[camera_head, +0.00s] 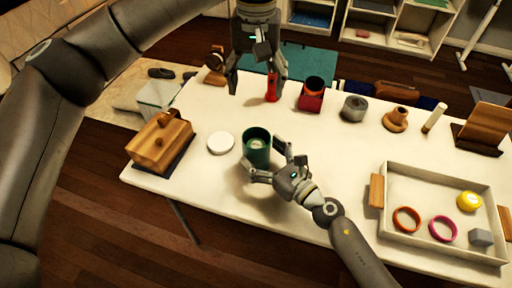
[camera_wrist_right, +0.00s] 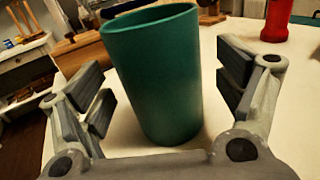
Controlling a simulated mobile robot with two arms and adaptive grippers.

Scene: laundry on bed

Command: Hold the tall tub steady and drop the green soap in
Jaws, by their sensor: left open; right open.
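The tall tub (camera_head: 257,152) is dark green and stands upright on the white table. It also shows in the right wrist view (camera_wrist_right: 155,80). A small pale shape shows inside its mouth in the head view; I cannot tell whether it is the green soap. No green soap shows clearly elsewhere. My right gripper (camera_head: 263,163) is open, its fingers on either side of the tub with visible gaps in the wrist view. My left gripper (camera_head: 257,90) is open above the table's far edge, beyond the tub and close to a red bottle (camera_head: 271,88).
A white round lid (camera_head: 221,143) and a wooden box (camera_head: 160,142) lie left of the tub. A red box (camera_head: 311,97), a grey tin (camera_head: 354,108) and other items line the far edge. A white tray (camera_head: 440,255) with rings fills the right side.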

